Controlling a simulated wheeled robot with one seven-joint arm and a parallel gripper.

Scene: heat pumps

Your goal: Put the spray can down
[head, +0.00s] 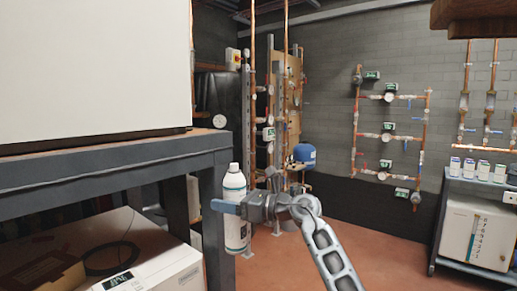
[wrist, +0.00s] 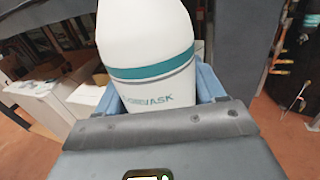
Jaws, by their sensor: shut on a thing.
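The spray can (head: 234,186) is white with a teal band and a white cap. In the head view it is upright in the air, in front of and just right of the near leg of a dark table. My gripper (head: 232,208) is shut on the spray can around its middle, coming from the right. In the wrist view the can (wrist: 148,55) fills the upper middle, with the blue fingers (wrist: 160,85) on both sides of it. The can's lower end shows below the fingers in the head view, with nothing seen touching it.
The dark table (head: 100,165) on the left bears a large white box (head: 90,70). A white unit (head: 150,265) stands beneath it. Copper piping with gauges (head: 390,135) lines the back wall. A shelf (head: 480,190) with several small containers stands at right. The reddish floor (head: 370,250) is open.

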